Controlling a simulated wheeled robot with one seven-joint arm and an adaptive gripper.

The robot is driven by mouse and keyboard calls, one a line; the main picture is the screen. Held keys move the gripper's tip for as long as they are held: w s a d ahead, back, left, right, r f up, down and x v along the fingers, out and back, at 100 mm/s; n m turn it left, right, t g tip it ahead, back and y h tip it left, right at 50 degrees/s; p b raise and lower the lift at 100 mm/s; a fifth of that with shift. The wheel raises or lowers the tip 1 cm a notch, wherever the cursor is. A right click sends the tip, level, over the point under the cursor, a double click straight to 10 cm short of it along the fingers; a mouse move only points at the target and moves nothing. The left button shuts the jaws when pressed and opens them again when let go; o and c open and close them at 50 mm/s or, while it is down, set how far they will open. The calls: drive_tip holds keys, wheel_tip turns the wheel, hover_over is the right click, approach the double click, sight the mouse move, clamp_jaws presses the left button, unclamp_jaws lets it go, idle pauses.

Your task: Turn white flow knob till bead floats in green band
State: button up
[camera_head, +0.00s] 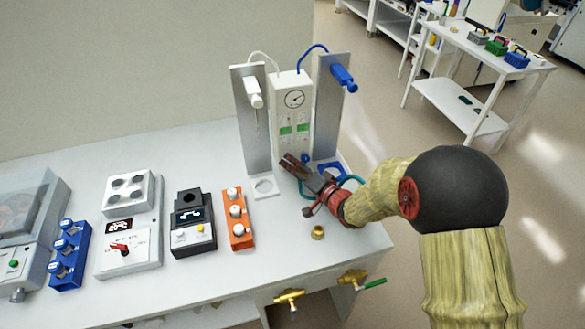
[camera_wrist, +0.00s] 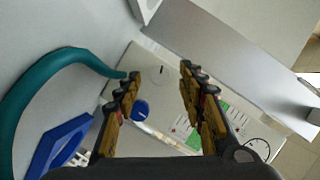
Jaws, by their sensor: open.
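A white flowmeter panel (camera_head: 291,100) with a round gauge and two green bands stands between two grey upright plates. The green bands also show in the wrist view (camera_wrist: 194,141); the beads are too small to make out. My gripper (camera_head: 291,162) is open and empty at the panel's lower front. In the wrist view its fingertips (camera_wrist: 158,73) stand apart over the panel's white face. A pale patch with a short dark mark between them looks like the white flow knob (camera_wrist: 161,71), but its outline is unclear. A blue knob (camera_wrist: 141,109) sits beside one finger.
A white syringe-like part (camera_head: 254,92) and a blue one (camera_head: 343,76) hang on the grey plates. A teal hose (camera_wrist: 40,78) and blue frame (camera_wrist: 58,146) are close to my gripper. An orange block with white knobs (camera_head: 236,217) and a brass piece (camera_head: 318,232) are on the bench.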

drive_tip(key=shift+w+a+f, duration=0.15)
drive_tip(key=shift+w+a, duration=0.15)
drive_tip(key=shift+w, duration=0.15)
clamp_jaws()
idle(0.3)
